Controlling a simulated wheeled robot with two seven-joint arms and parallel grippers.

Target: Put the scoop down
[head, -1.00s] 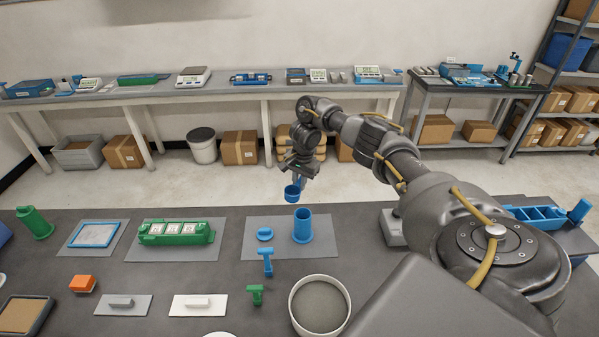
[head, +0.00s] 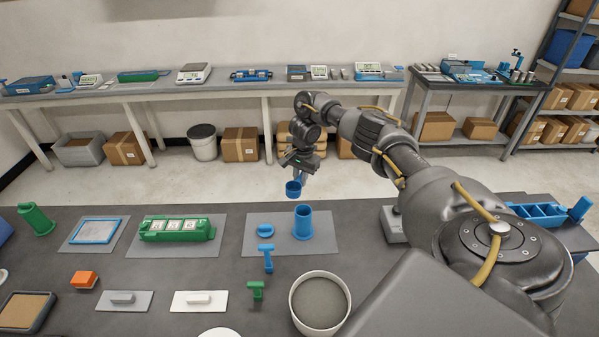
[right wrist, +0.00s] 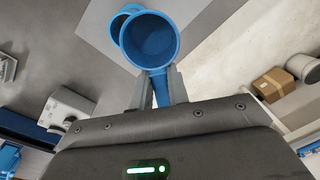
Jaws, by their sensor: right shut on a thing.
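The blue scoop (head: 293,189) is held in the air by my right gripper (head: 299,172), over the far edge of the dark table. In the right wrist view the scoop's round cup (right wrist: 150,40) faces the camera, and its handle is between the two fingers (right wrist: 160,88). The cup looks empty there. Behind it, part of another blue round thing shows, partly hidden by the cup. A blue cylinder (head: 303,222) stands upright on a grey mat (head: 325,246), just nearer than the scoop, with a small blue round piece (head: 265,232) beside it. My left gripper is not in view.
A bowl of grey material (head: 319,303), a blue tool (head: 266,256) and a green tool (head: 256,291) are on the near table. A green mould (head: 177,229) lies to the left. Bare table (head: 360,262) shows right of the mat.

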